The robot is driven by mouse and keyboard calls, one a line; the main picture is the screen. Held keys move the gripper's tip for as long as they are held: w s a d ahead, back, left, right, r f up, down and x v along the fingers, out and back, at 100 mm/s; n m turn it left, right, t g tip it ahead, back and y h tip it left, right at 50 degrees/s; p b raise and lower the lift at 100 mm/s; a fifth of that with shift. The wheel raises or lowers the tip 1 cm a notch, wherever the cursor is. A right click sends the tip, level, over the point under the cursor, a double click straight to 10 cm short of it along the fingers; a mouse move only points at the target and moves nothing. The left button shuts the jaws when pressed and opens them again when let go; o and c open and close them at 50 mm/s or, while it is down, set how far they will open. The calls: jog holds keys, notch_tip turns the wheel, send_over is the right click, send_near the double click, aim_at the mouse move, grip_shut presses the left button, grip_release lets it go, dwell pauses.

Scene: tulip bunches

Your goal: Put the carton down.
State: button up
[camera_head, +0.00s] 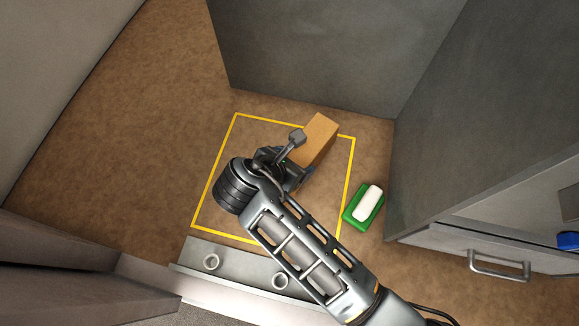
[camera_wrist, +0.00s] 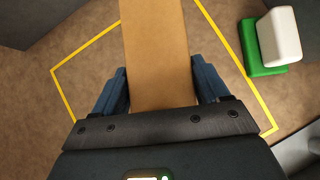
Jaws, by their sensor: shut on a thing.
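The carton (camera_head: 319,137) is a plain brown box, in the head view just beyond my gripper (camera_head: 293,170). In the wrist view the carton (camera_wrist: 155,50) runs from the top edge down between the two blue fingers of my gripper (camera_wrist: 161,92). My gripper is shut on the carton's near end. In the head view the carton overlaps the top right part of a yellow outlined square (camera_head: 213,170) on the brown floor. I cannot tell whether the carton touches the floor. Its near end is hidden by my gripper.
A green block with a white rounded piece on it (camera_head: 368,203) sits just right of the yellow square. A grey panel (camera_head: 310,50) stands behind, and a grey cabinet (camera_head: 480,130) with a handled drawer (camera_head: 498,264) stands at right. The floor at left is clear.

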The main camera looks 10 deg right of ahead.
jog(key=shift+w+a+f, duration=0.3)
jog(key=shift+a+f, duration=0.05)
jog(key=shift+a, duration=0.05)
jog(key=shift+f, duration=1.85)
jog(key=shift+f, duration=0.1)
jog(key=o, duration=1.7)
jog(key=v, duration=1.2)
jog(key=shift+s, duration=0.1)
